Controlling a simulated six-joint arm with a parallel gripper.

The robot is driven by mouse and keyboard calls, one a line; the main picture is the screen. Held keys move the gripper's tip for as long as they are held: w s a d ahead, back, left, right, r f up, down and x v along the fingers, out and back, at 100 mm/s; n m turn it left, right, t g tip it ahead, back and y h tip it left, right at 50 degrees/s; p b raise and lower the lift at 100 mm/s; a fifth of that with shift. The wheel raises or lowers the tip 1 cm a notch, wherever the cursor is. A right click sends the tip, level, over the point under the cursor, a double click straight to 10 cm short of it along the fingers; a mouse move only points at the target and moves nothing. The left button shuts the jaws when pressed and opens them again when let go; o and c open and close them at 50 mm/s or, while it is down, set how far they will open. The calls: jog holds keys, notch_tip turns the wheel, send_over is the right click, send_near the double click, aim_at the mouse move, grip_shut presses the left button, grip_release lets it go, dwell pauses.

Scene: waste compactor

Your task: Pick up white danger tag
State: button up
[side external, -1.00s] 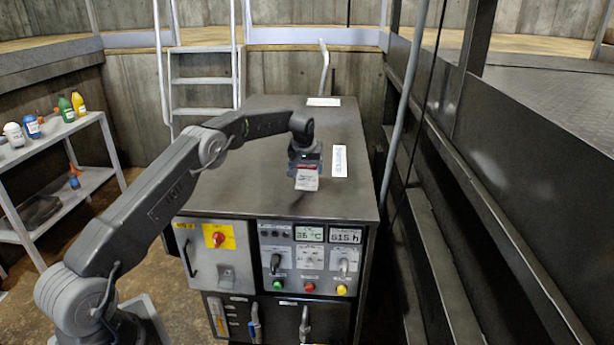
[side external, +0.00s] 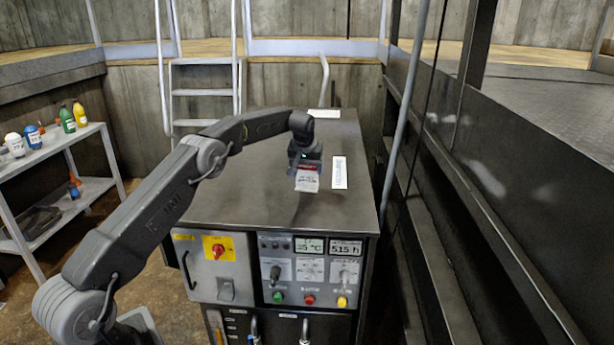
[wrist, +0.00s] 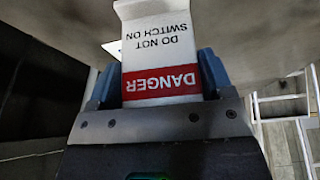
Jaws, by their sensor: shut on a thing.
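The white danger tag (wrist: 160,50) shows in the wrist view, upside down, with a red DANGER band and the words DO NOT SWITCH ON. My gripper (wrist: 158,80) is shut on the tag, with a blue-grey finger on either side of it. In the side external view the tag (side external: 307,182) hangs at the front of my gripper (side external: 306,165), over the top of the dark metal cabinet (side external: 240,185). I cannot tell its exact height above that top. The fingers partly hide the tag's edges.
A white label (side external: 339,172) lies on the cabinet top to the right of my gripper, and another (side external: 323,113) lies at the back. The control panel (side external: 310,270) with buttons and switches is on the cabinet front. A shelf (side external: 95,188) with bottles stands left.

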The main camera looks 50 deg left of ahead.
jog(key=s+a+r, duration=0.7)
jog(key=s+a, duration=0.2)
jog(key=s, duration=0.1)
jog(key=s+a+n, duration=0.1)
jog(key=s+a, duration=0.6)
jog(key=s, duration=0.4)
jog(key=s+a, duration=0.6)
jog(key=s, duration=0.6)
jog(key=shift+w+d+f, duration=0.4)
jog(key=shift+w+f, duration=1.35)
jog(key=shift+w, duration=0.05)
jog(key=shift+w+d+f, duration=0.4)
jog(key=shift+w+f, duration=1.35)
jog(key=shift+w, duration=0.1)
jog(key=shift+w+d+f, duration=0.4)
jog(key=shift+w+f, duration=1.35)
jog(key=shift+w, duration=0.05)
jog(key=shift+f, duration=0.2)
jog(key=o, duration=0.9)
